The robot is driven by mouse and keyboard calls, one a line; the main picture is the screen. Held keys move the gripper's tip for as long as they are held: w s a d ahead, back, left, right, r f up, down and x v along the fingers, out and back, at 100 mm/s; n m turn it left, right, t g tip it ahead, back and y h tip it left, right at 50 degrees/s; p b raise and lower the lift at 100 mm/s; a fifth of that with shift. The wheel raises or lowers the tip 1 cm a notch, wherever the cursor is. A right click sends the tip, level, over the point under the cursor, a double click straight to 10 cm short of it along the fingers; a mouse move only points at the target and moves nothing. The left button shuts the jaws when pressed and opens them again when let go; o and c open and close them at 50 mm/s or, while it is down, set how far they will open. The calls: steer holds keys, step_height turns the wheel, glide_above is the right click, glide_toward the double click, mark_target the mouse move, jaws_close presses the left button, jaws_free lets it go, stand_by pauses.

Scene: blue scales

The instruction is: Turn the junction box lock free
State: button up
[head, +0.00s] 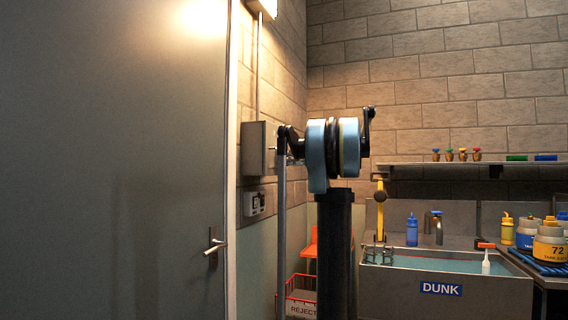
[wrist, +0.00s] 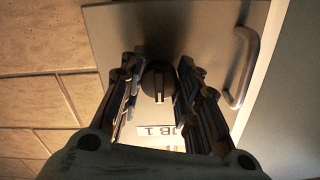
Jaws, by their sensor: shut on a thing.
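The junction box (head: 253,150) is a grey box on the block wall beside the door in the head view. In the wrist view its pale front (wrist: 120,30) fills the upper middle. The lock (wrist: 158,78) is a round dark knob with a raised grip bar on that front. My gripper (wrist: 159,82) has one finger on each side of the lock and is shut on it. The lower part of the lock's surroundings is partly covered by the fingers. In the head view my arm stands in front, and I cannot make out the fingertips there.
A curved metal handle (wrist: 243,68) is on the box front, right of the fingers. A grey door (head: 120,160) with a lever handle (head: 215,246) is left. A DUNK tank (head: 440,305) stands right.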

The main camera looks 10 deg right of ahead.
steer(key=shift+m, duration=0.4)
steer(key=m, duration=0.3)
steer(key=shift+m, duration=0.4)
steer(key=m, duration=0.4)
steer(key=shift+m, duration=0.3)
steer(key=m, duration=0.4)
steer(key=shift+r+m, duration=0.1)
steer(key=shift+m, duration=0.2)
steer(key=shift+d+m, duration=0.1)
steer(key=shift+m, duration=1.8)
steer(key=o, duration=1.1)
